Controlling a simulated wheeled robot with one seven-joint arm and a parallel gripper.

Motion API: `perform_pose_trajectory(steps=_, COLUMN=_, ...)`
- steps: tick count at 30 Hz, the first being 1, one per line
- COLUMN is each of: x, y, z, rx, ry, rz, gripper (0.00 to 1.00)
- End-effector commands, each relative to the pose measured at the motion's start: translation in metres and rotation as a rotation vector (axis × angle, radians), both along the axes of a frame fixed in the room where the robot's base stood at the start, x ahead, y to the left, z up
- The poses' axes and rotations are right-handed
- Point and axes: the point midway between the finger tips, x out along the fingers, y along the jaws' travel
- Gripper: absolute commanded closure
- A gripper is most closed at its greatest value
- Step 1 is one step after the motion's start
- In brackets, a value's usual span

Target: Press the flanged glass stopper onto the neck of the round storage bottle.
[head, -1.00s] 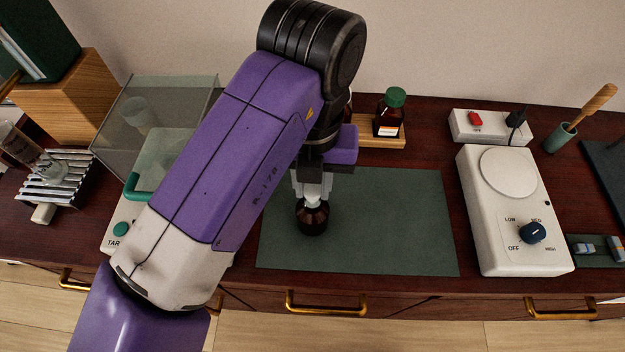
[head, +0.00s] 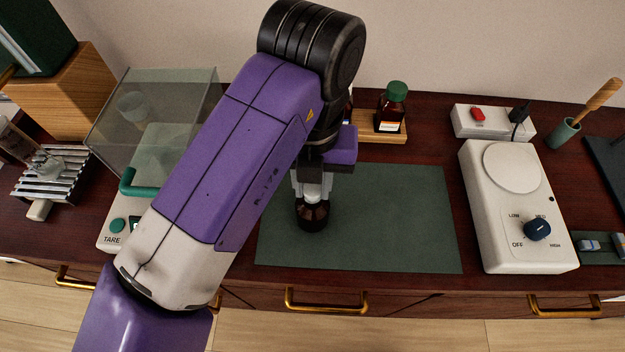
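The round storage bottle (head: 312,216), dark brown glass, stands on the green mat (head: 395,220) near its left end, directly below my gripper. My gripper (head: 312,190) points down with its two pale fingers on either side of the pale, whitish stopper (head: 312,193). The fingers appear closed on it. The stopper is right over the bottle's neck and looks in line with it. The bottle's neck is hidden, so I cannot tell how far the stopper is seated. My arm covers the area left of the bottle.
A brown bottle with a green cap (head: 390,105) stands on a wooden tray (head: 395,132) behind the mat. A white hotplate (head: 500,210) is at right, and a glass-shielded balance (head: 117,226) at left, partly behind my arm. The mat right of the bottle is clear.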

Motion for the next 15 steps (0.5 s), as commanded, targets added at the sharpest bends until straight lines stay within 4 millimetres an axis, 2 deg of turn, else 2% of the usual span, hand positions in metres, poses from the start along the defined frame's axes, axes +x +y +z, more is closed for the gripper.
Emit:
perform_pose_trajectory(steps=1, x=-0.0002, y=-0.0001, z=-0.0005, rx=0.0, ry=0.001, rz=0.0, gripper=0.63)
perform_pose_trajectory(steps=3, x=-0.0002, y=-0.0001, z=-0.0004, rx=0.0, ry=0.001, rz=0.0, gripper=0.49)
perform_pose_trajectory(steps=15, x=0.0002, y=0.0002, z=0.0056, rx=0.001, ry=0.0, rz=-0.001, gripper=0.49)
